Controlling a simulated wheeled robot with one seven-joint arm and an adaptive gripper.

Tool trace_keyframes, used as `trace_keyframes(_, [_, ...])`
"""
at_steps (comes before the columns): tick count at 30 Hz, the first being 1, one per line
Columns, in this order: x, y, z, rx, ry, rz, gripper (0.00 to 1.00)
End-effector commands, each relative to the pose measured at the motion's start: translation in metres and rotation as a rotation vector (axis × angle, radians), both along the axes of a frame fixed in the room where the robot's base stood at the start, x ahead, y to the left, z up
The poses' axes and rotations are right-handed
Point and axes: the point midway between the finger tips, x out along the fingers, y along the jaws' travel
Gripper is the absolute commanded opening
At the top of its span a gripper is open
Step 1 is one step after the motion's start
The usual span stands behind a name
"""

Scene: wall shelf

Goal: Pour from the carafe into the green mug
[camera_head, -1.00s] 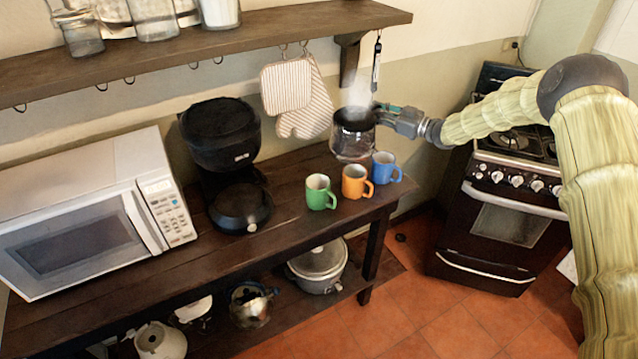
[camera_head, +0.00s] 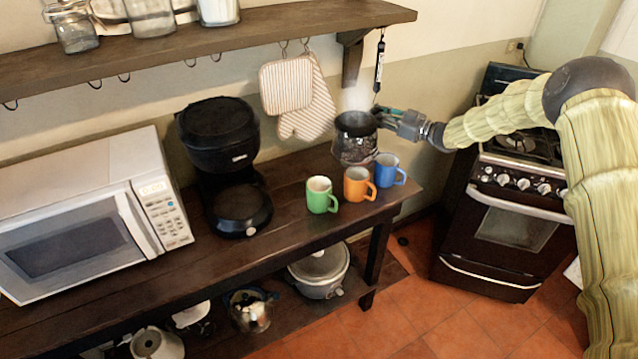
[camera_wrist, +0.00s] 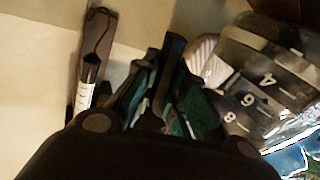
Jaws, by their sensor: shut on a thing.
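The glass carafe (camera_head: 356,148) with a dark top band is held in the air behind the orange and blue mugs, with steam rising above it. My gripper (camera_head: 382,117) is shut on its handle from the right. The carafe looks about upright in the head view. The green mug (camera_head: 321,195) stands on the dark wooden table, left of the carafe and lower. Its inside is only partly visible.
The orange mug (camera_head: 358,184) and blue mug (camera_head: 388,170) stand right of the green mug. A black coffee maker (camera_head: 222,150) and white microwave (camera_head: 85,220) are to the left.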

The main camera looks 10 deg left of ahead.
Motion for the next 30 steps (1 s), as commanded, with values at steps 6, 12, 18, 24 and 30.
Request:
trace_keyframes(6, [-0.006,0.004,0.024,-0.052,-0.075,-0.001,0.0])
trace_keyframes(12, [-0.014,0.012,0.038,-0.114,-0.155,0.0,0.0])
trace_keyframes(18, [-0.024,0.019,0.053,-0.174,-0.234,-0.001,0.0])
trace_keyframes(24, [-0.035,0.027,0.066,-0.236,-0.314,-0.001,0.0])
trace_keyframes(30, [-0.047,0.036,0.078,-0.297,-0.393,-0.002,0.0])
